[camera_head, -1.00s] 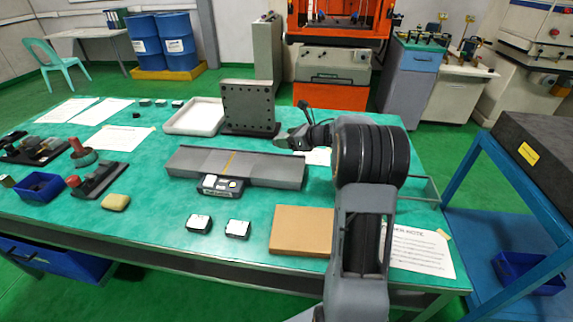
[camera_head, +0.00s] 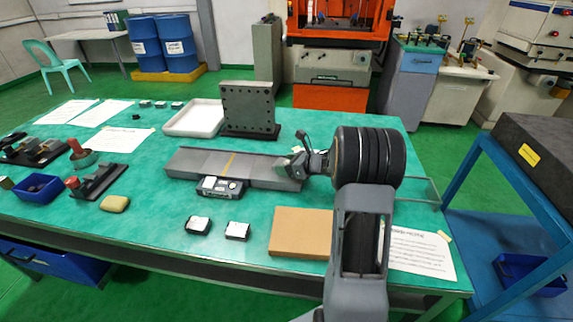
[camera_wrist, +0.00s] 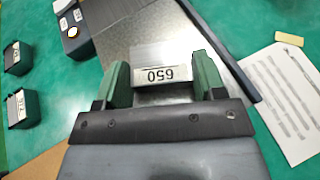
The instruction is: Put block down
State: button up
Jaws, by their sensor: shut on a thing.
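My gripper (camera_head: 292,166) is over the right end of a long grey plate (camera_head: 205,160) on the green table. In the wrist view my gripper (camera_wrist: 162,84) has its two green-tipped fingers on either side of a small metallic block (camera_wrist: 162,54) with a white numbered label, and is shut on it. The grey plate (camera_wrist: 130,28) lies under the block in that view. I cannot tell whether the block touches the plate. The block cannot be made out clearly in the head view.
A black device (camera_head: 220,187) sits against the plate's front edge. Two small dark boxes (camera_head: 198,225) and a brown board (camera_head: 302,231) lie in front. A drilled angle plate (camera_head: 250,107) and white tray (camera_head: 195,118) stand behind. A paper sheet (camera_head: 420,250) lies at right.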

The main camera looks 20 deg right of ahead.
jog(key=o, duration=1.4)
